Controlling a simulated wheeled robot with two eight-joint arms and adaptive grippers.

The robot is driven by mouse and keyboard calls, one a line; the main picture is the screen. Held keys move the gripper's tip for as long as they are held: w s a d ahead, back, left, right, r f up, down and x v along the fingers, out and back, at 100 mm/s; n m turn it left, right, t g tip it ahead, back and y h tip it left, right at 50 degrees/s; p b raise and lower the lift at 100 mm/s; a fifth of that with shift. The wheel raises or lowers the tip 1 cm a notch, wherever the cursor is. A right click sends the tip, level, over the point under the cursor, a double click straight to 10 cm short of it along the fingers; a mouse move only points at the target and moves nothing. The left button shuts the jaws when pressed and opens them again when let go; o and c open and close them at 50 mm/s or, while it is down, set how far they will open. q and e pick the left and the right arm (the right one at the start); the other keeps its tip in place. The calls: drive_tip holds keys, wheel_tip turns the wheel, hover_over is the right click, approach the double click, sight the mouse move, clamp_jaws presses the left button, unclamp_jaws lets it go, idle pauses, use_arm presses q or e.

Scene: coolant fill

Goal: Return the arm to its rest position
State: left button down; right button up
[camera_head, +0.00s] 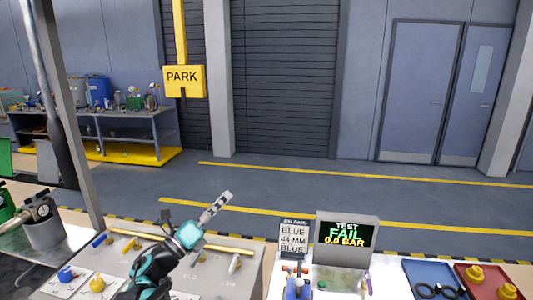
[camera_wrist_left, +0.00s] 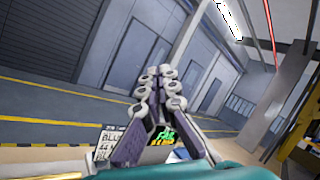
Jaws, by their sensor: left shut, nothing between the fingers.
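My left gripper (camera_head: 217,205) is raised over the grey bench (camera_head: 230,282) in the head view, its fingers pointing up and to the right. In the left wrist view its fingers (camera_wrist_left: 158,72) come together at the tips with nothing between them. The gripper is clear of the objects around it. My right gripper is in neither view.
A test screen (camera_head: 347,235) reads "TEST FAIL 0.0 BAR" beside a small sign (camera_head: 293,238). Blue (camera_head: 427,274) and red (camera_head: 487,280) trays lie at the right. A yellow "PARK" sign (camera_head: 183,78) hangs at the back. Floor beyond the bench is clear.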

use_arm(q)
drive_tip(key=s+a+f+n+y, duration=0.2)
drive_tip(key=s+a+n+y, duration=0.2)
drive_tip(key=a+n+y, duration=0.55)
drive_tip(key=s+a+f+n+y, duration=0.2)
drive_tip(key=s+n+y, duration=0.35)
drive_tip(key=n, duration=0.95)
drive_tip(key=s+d+f+n+g, duration=0.2)
drive_tip(key=s+f+n+g, duration=0.1)
drive_tip(key=s+f, duration=0.3)
drive_tip(key=s+d+f+n+g, duration=0.2)
drive_tip(key=s+f+n+g, duration=0.1)
drive_tip(key=s+f, duration=0.4)
drive_tip(key=s+d+f+n+g+h, duration=0.1)
drive_tip(key=s+f+n+g, duration=0.3)
drive_tip(key=s+f, duration=0.3)
drive_tip(key=shift+d+f+n, duration=0.4)
drive_tip(key=shift+f+n, duration=0.25)
drive_tip(key=shift+f, duration=0.1)
